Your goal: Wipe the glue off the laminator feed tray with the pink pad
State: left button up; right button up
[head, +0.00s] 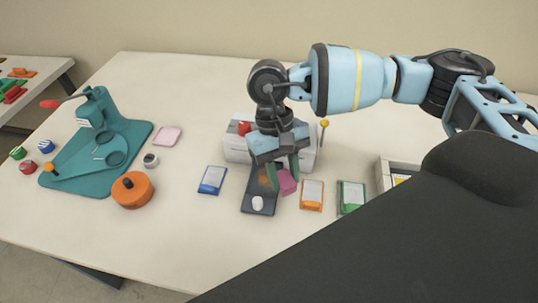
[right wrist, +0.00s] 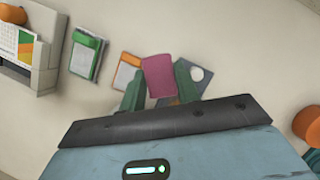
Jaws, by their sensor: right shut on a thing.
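My right gripper (head: 282,178) is shut on a deep pink pad (head: 288,184), over the right side of the dark grey feed tray (head: 258,189). In the right wrist view the pad (right wrist: 158,75) sits between the green fingers and partly covers the tray (right wrist: 189,93). I cannot tell whether the pad touches the tray. The tray lies in front of the white laminator (head: 235,150), partly hidden by my gripper. A brownish-orange patch shows on the tray beside the fingers. A white round piece (head: 257,203) sits near its front end. My left gripper is not in view.
Blue (head: 212,180), orange (head: 312,195) and green (head: 351,197) card packs flank the tray. A teal press (head: 95,150), an orange round object (head: 132,190) and a pale pink square (head: 167,136) lie left. A light box (head: 384,174) stands right. The front left table is clear.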

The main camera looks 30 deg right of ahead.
jog(key=w+m+t+y, duration=0.1)
jog(key=w+m, duration=0.1)
jog(key=m, duration=0.3)
jog(key=w+a+m+t+y, duration=0.1)
jog(key=m+y, duration=0.1)
jog(key=m, duration=0.3)
jog(key=w+m+t+y, duration=0.1)
jog(key=w+m+t, duration=0.1)
jog(key=m, duration=0.4)
jog(key=shift+w+a+r, duration=0.15)
jog(key=shift+w+a, duration=0.15)
